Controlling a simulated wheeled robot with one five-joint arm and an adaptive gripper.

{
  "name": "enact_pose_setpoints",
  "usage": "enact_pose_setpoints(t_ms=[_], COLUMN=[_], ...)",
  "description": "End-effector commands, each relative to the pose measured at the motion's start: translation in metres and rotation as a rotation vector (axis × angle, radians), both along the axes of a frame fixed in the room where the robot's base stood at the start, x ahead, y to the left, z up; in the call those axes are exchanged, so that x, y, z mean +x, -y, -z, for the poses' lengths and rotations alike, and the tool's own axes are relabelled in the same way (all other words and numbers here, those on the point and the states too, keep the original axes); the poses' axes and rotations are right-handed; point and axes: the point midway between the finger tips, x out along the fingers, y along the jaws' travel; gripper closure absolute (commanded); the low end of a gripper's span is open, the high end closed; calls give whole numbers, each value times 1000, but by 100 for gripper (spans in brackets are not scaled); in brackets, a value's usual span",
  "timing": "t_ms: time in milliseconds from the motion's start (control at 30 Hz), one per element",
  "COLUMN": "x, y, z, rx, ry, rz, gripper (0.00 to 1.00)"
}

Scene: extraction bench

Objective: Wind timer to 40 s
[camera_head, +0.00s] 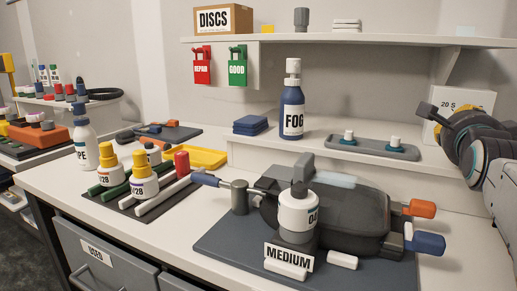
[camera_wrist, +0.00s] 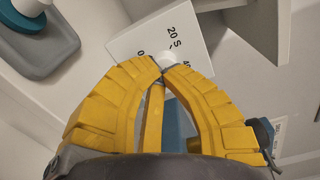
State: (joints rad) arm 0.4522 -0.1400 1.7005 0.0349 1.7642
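The timer is a white box with black dial marks, "20 S" among them. It stands at the right of the bench in the head view (camera_head: 479,99), partly hidden by my arm. In the wrist view its white face (camera_wrist: 143,41) is tilted, with marks 0, 20 S and part of 40 showing.
A grey tray (camera_head: 372,151) with two white-capped pieces lies left of the timer. A blue FOG bottle (camera_head: 292,118) stands further left. A shelf (camera_head: 350,41) runs above. A dark machine (camera_head: 345,215) with orange and blue handles lies on a mat in front.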

Motion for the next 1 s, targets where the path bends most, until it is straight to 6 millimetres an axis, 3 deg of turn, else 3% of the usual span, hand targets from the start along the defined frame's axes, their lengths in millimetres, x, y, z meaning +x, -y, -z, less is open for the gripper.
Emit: enact_pose_setpoints(t_ms=[200, 467, 1000], x=[0, 3, 47], y=[0, 1, 23], z=[-5, -6, -6], rx=[183, 279, 288], ry=[112, 162, 165], rz=[3, 4, 5], gripper=[100, 100, 100])
